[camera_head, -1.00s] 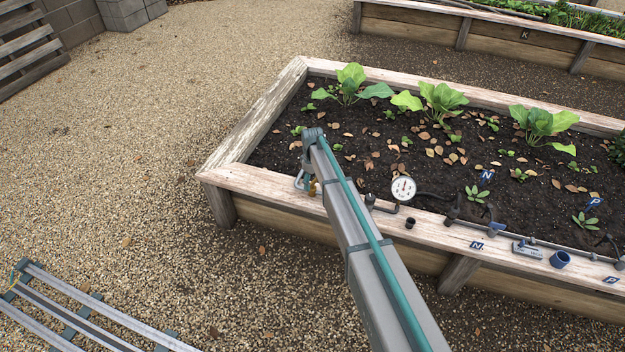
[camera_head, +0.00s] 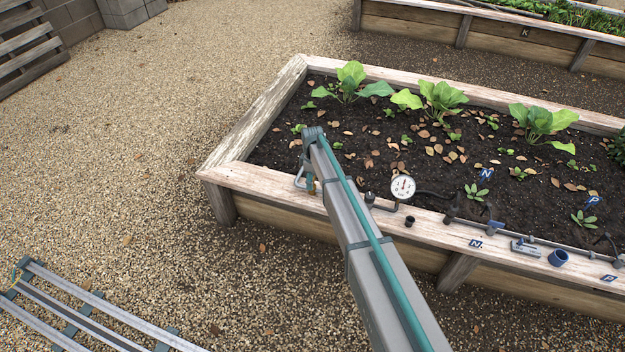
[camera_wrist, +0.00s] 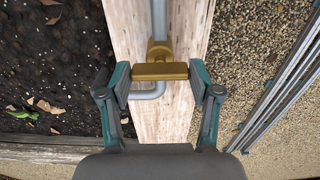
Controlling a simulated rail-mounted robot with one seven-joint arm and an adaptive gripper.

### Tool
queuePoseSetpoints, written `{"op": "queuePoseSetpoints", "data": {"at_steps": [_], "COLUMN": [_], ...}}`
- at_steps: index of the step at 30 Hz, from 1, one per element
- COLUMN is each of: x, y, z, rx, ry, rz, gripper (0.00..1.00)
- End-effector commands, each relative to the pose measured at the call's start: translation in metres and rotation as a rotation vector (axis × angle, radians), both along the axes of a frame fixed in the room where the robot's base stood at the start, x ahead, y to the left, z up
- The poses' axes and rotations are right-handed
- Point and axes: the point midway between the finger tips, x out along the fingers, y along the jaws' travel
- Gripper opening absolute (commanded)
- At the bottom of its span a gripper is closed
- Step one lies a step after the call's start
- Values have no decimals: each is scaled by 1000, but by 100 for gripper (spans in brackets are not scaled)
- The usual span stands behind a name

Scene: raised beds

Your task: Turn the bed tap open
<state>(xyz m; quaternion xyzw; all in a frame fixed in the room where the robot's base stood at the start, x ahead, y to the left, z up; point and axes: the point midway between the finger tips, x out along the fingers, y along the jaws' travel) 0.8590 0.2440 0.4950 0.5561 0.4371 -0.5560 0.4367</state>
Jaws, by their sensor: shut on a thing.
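The bed tap has a brass bar handle (camera_wrist: 160,71) on a grey pipe (camera_wrist: 159,20) above the raised bed's wooden rim. In the wrist view the handle lies crosswise to the straight pipe. My gripper (camera_wrist: 160,78) has one finger pad at each end of the handle, closed on it lengthwise. A bent grey pipe passes below the handle. In the head view my arm hides most of the tap; a piece of grey pipe (camera_head: 299,181) shows beside the arm's end at the bed's front rim.
A round dial gauge (camera_head: 403,187) stands on the rim right of my arm. Leafy plants (camera_head: 438,101) grow in the soil. Gravel lies open to the left.

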Motion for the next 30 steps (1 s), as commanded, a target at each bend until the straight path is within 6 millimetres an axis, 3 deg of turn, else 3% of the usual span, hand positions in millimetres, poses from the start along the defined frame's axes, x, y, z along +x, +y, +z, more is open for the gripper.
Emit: {"op": "queuePoseSetpoints", "data": {"at_steps": [2,3,7,20,25,30], "x": [1,1,1,0,0,0], "y": [1,1,0,0,0,0], "z": [1,1,1,6,26,60], "rx": [0,0,0,0,0,0], "ry": [-3,-3,-2,-1,-2,-3], "rz": [3,3,2,0,0,0], "gripper": [28,66,87,88,88,88]}}
